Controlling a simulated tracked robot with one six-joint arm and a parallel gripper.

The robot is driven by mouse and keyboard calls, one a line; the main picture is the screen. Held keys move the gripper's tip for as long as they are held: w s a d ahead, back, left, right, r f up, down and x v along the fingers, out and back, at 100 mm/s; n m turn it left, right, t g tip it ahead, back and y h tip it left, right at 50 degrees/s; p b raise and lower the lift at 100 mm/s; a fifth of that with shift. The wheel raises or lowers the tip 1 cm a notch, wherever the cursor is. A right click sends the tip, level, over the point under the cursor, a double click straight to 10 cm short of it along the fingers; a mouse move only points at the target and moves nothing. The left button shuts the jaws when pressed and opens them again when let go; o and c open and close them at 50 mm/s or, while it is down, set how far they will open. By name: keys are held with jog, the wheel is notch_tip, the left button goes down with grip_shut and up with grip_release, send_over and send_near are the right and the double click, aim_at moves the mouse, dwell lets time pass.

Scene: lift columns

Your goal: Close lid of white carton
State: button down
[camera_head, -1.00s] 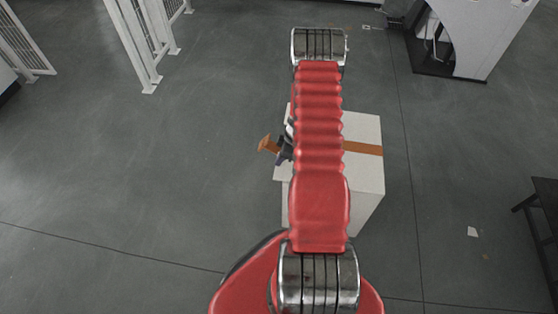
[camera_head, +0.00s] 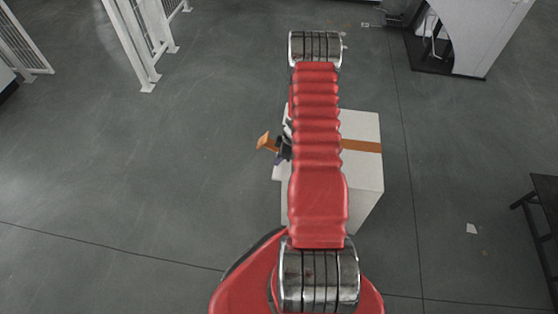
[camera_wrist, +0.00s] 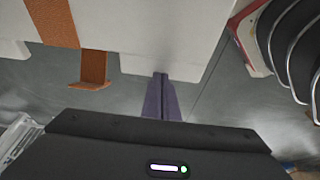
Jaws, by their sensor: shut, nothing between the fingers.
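The white carton (camera_head: 362,185) stands on the floor behind my red arm, which hides its left and middle part. A brown-orange tape strip (camera_head: 360,146) crosses its top. A loose orange tape end (camera_head: 264,142) sticks out left of my arm. In the wrist view, white carton panels (camera_wrist: 150,25) fill the top, with a tape strip (camera_wrist: 58,22) and its hanging end (camera_wrist: 93,68) at the left. My gripper (camera_wrist: 161,80) has its purple fingers together and empty, at the lower edge of a white flap. I cannot tell whether they touch it. The gripper is mostly hidden in the head view (camera_head: 284,151).
White railings (camera_head: 135,40) stand at the upper left. A grey-white structure (camera_head: 480,40) is at the upper right. A dark table (camera_head: 545,200) is at the right edge. The grey floor left of the carton is clear.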

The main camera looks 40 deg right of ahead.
jog(key=shift+w+r, duration=0.2)
jog(key=shift+r, duration=0.1)
jog(key=v, duration=1.3)
jog(key=shift+w+a+r, duration=0.2)
jog(key=shift+a, duration=0.1)
